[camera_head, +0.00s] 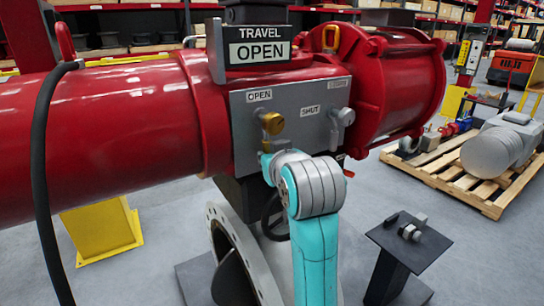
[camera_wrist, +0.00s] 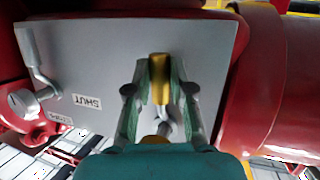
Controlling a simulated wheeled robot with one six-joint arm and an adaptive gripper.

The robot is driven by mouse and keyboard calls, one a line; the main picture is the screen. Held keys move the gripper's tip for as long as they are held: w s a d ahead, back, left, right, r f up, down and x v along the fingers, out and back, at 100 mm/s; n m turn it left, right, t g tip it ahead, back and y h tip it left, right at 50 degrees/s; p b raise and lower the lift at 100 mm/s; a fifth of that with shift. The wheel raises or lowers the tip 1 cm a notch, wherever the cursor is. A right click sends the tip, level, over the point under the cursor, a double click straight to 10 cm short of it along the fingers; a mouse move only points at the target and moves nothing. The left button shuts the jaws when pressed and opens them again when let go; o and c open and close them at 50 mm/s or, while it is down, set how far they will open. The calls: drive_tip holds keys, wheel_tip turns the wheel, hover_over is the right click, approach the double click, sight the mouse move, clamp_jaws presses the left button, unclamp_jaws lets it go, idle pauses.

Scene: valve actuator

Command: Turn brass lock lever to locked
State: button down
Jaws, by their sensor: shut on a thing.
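The brass lever (camera_head: 272,122) is on the grey panel (camera_head: 290,135) of the red actuator, just below the OPEN label (camera_head: 259,95). In the wrist view the brass lever (camera_wrist: 160,66) stands upright between the fingertips of my gripper (camera_wrist: 160,80). The fingers are shut on it from both sides. The lever's lower part and pivot are partly hidden by the gripper. In the head view my gripper is mostly hidden behind my teal and grey wrist. A SHUT label (camera_head: 310,110) sits right of the lever; it appears upside down in the wrist view (camera_wrist: 87,101).
A silver lever (camera_head: 342,118) is at the panel's right, under a small label I cannot read clearly. The travel sign (camera_head: 258,52) above reads OPEN. A black stand (camera_head: 409,240) with a bolt is at lower right. A pallet (camera_head: 482,170) stands beyond it.

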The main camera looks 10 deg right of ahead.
drive_tip(key=c, duration=1)
unclamp_jaws()
drive_tip(key=v, duration=1.2)
drive_tip(key=shift+a, duration=0.1)
